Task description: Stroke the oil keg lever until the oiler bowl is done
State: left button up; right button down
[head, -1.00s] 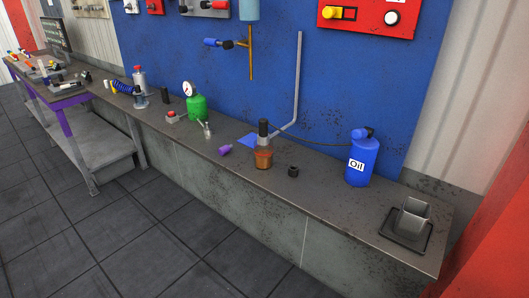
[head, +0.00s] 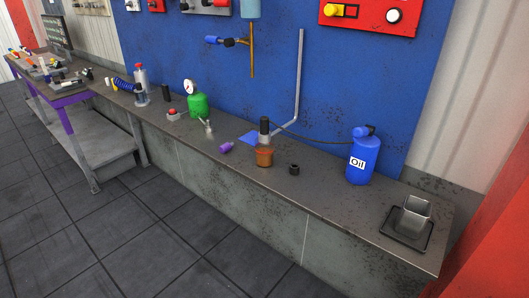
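The blue oil keg (head: 361,162) stands upright on the bench, right of centre, with a white "Oil" label. A blue fitting (head: 363,132) sits on its top; I cannot make out a separate lever. A thin dark hose (head: 312,138) runs from the keg top to the oiler. The oiler has a dark cap and grey body (head: 264,132) above an amber-brown bowl (head: 264,158). The oil level in the bowl is too small to read. Neither of my grippers is in view.
A black nut-like part (head: 294,169) lies between the oiler and keg. A purple part (head: 226,147) lies left of the oiler. A grey square cup (head: 413,214) stands on a dark tray at the right end. A grey bent pipe (head: 299,75) rises behind. Floor in front is clear.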

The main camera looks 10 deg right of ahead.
aim_at(359, 131)
jog(key=i+j+z, duration=0.15)
jog(key=z, duration=0.2)
jog(key=i+j+z, duration=0.2)
jog(key=z, duration=0.15)
jog(key=i+j+z, duration=0.2)
jog(key=z, duration=0.2)
jog(key=i+j, duration=0.15)
jog(key=j, duration=0.2)
jog(key=i+j, duration=0.2)
jog(key=j, duration=0.15)
jog(key=i+j+z, duration=0.1)
jog(key=j, duration=0.25)
jog(key=i, duration=0.05)
